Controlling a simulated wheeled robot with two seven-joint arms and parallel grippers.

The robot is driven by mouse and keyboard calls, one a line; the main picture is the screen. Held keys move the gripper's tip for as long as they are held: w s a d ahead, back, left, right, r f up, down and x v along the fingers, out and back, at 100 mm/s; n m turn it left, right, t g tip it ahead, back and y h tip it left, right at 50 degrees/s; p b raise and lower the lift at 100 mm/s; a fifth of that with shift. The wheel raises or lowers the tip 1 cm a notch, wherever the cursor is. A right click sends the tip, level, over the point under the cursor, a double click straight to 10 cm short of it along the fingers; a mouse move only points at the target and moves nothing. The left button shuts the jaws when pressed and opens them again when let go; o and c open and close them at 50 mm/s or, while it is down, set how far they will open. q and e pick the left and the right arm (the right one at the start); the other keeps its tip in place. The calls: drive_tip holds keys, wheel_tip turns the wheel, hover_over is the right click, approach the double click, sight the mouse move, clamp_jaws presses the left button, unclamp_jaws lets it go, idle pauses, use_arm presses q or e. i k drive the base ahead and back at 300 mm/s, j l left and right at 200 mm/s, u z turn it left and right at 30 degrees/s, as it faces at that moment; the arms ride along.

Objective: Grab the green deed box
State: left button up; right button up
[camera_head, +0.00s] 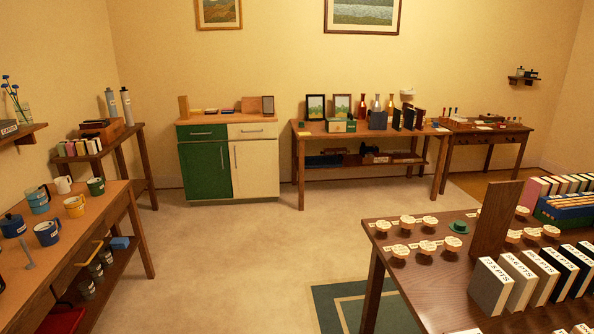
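No box can be told for certain as the green deed box from here. A small box with green and tan faces (342,125) stands on the long table (300,128) against the back wall, in front of two dark picture frames. It is small in this view, and I cannot tell whether it is the deed box. Neither of my grippers is in view.
A green and cream cabinet (206,168) stands left of the long table. A desk with mugs (112,200) is at the left, and a dark table with book-like blocks (400,280) at the right. Open carpet (230,260) lies between them, with a green rug (335,305) near the front.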

sight(351, 125)
drive_tip(key=i, duration=3.8)
drive_tip(key=i+j+z, duration=0.2)
drive_tip(key=i+z, duration=0.25)
drive_tip(key=i, duration=0.25)
drive_tip(key=i+j+z, duration=0.45)
drive_tip(key=i, duration=0.2)
drive_tip(key=i+j+z, duration=0.45)
drive_tip(key=j, duration=0.25)
drive_tip(key=i+l, duration=0.2)
drive_tip(key=l, duration=0.2)
drive_tip(key=i+l, duration=0.2)
drive_tip(key=l, duration=0.2)
drive_tip(key=i+l, duration=0.15)
drive_tip(key=l, duration=0.25)
drive_tip(key=i+l, duration=0.2)
drive_tip(key=l, duration=0.2)
drive_tip(key=i+l, duration=0.2)
drive_tip(key=l, duration=0.2)
